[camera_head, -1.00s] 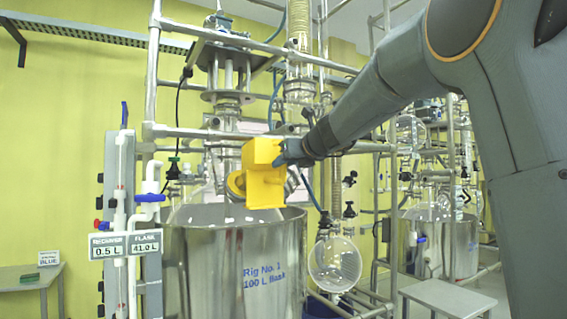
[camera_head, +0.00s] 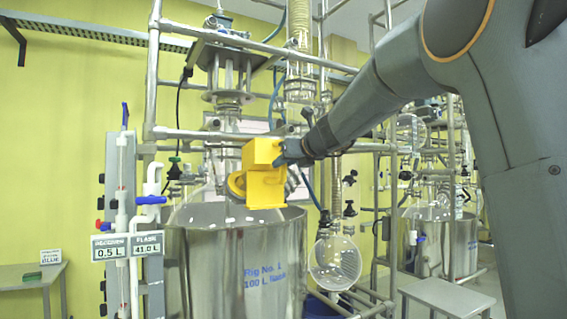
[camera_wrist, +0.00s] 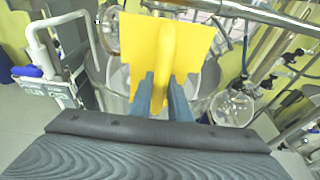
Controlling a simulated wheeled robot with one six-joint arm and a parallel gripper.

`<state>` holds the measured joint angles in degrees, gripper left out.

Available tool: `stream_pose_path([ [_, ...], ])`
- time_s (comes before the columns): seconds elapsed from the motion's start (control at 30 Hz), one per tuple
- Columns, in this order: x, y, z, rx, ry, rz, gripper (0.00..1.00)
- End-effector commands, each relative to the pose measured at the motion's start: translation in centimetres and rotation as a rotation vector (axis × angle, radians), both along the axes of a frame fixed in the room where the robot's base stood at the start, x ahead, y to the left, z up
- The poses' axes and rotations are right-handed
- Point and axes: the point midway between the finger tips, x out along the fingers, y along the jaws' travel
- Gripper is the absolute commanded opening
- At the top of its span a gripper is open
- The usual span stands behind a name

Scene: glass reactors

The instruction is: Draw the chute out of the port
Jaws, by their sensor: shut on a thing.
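The yellow chute (camera_head: 264,178) is above the rim of the steel vessel marked Rig No. 1 (camera_head: 235,262) in the head view. My gripper (camera_head: 287,152) meets the chute's right side. In the wrist view, my gripper (camera_wrist: 160,92) is shut on the rounded yellow grip of the chute (camera_wrist: 138,45), with one dark finger on each side. The port is hidden behind the chute and vessel rim, so I cannot tell whether the chute's lower end is inside it.
Metal frame bars (camera_head: 240,135) run behind and above the chute. A round glass flask (camera_head: 335,262) hangs right of the vessel. A white pipe with a blue valve (camera_head: 151,199) stands at left. A small table (camera_head: 445,298) is at lower right.

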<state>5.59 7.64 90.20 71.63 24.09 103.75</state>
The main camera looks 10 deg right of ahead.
Motion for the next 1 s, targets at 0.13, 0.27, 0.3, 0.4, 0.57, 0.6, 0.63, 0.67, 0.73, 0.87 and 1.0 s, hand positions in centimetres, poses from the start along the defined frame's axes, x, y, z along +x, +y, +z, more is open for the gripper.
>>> stream_pose_path([
  [0.13,-0.02,0.01,0.3,0.0,0.0,0.0,0.0],
  [0.27,0.0,0.02,0.38,-0.001,0.002,0.0,0.0],
  [0.3,0.0,0.02,0.4,-0.001,0.003,0.0,0.0],
  [0.4,0.01,0.02,0.45,-0.001,0.004,0.0,0.0],
  [0.57,0.02,0.03,0.54,-0.002,0.007,0.0,0.0],
  [0.6,0.02,0.03,0.56,-0.002,0.008,0.0,0.0],
  [0.63,0.03,0.03,0.57,-0.002,0.008,0.0,0.0],
  [0.67,0.03,0.03,0.58,-0.003,0.009,0.0,0.0],
  [0.73,0.04,0.03,0.62,-0.003,0.01,0.0,0.0],
  [0.87,0.05,0.04,0.68,-0.004,0.011,0.0,0.0],
  [1.0,0.07,0.04,0.73,-0.005,0.014,0.0,0.0],
])
